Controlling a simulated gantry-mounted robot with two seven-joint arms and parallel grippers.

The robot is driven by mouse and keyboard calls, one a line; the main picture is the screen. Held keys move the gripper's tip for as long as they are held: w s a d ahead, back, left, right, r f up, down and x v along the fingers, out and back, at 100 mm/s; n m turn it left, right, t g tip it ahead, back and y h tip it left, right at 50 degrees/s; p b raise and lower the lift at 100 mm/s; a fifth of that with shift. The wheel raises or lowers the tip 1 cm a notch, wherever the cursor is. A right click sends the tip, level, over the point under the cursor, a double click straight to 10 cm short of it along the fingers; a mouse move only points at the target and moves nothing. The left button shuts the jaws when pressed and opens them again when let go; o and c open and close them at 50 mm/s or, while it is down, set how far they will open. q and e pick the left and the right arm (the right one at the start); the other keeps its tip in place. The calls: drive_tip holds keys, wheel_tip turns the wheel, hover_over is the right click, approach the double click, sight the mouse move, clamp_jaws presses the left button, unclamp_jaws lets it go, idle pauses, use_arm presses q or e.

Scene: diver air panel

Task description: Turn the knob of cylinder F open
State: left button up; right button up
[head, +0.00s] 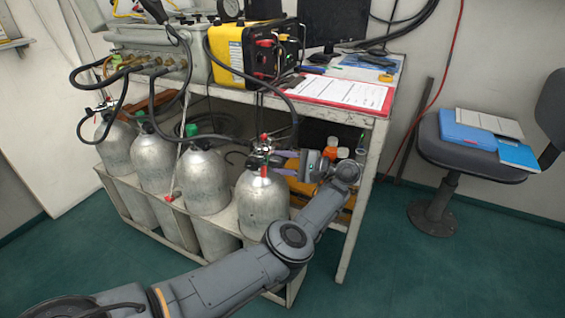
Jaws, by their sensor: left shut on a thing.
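Several silver gas cylinders stand in a row in a pale metal rack (112,190) in the head view. The right-most cylinder (262,204) has a valve with red parts (263,150) and a black hose on top. No letter is readable on any cylinder, so I cannot tell by marking which is F. My left gripper (281,163) reaches in from the right of that valve, its fingers pointing left. It is shut on the knob at the valve's right side; the fingers hide most of the knob. My right gripper is not in view.
A workbench (372,130) behind holds a yellow-black case (238,55), a red clipboard (340,92) and a grey manifold box (150,45). Black hoses hang to the cylinders. Orange-capped bottles (331,146) stand near my left wrist. A chair (470,150) is at right; open green floor lies in front.

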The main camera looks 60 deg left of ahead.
use_arm(q)
drive_tip(key=shift+n, duration=0.6)
drive_tip(key=o, duration=1.1)
drive_tip(key=shift+c, duration=0.2)
